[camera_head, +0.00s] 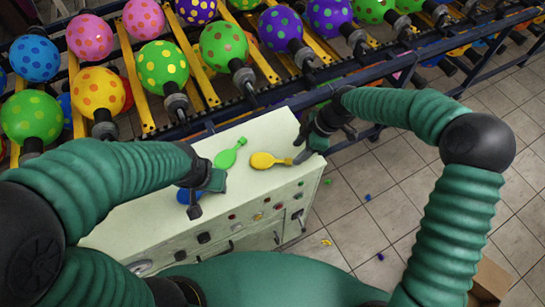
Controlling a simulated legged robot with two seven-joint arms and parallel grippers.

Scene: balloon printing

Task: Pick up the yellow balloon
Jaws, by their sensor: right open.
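The yellow balloon (265,160) is deflated and lies flat on the pale cabinet top, its neck pointing right. My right gripper (299,147) is open just right of the neck, with its fingers close around or beside the neck; whether they touch it I cannot tell. A green deflated balloon (228,155) lies to the left of the yellow one. A blue balloon (188,195) lies further left, partly hidden by my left gripper (201,204). The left fingers are dark and small here, and their opening is unclear.
The pale cabinet (262,132) has knobs and switches on its front. Small coloured scraps lie on the tiled floor (385,200). A cardboard box (490,277) stands at lower right.

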